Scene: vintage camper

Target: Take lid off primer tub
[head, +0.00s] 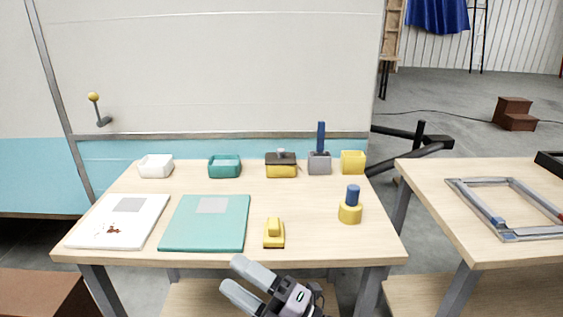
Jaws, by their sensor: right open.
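What looks like the primer tub (282,172) is a small yellow tub at the back of the table, right of centre. A dark lid (272,158) with a pale knob on top sits on it. My right gripper (233,276) is open and empty at the table's front edge, low in the picture. It is well in front of the tub and apart from it, fingers pointing up and left. My left gripper is out of view.
Along the table's back stand a white tray (156,166), a teal tray (224,167), a grey holder (319,167) with a blue handle and a yellow box (353,162). Nearer are white (105,228) and teal (200,232) panels, a yellow block (274,236) and a blue-topped yellow piece (350,213).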

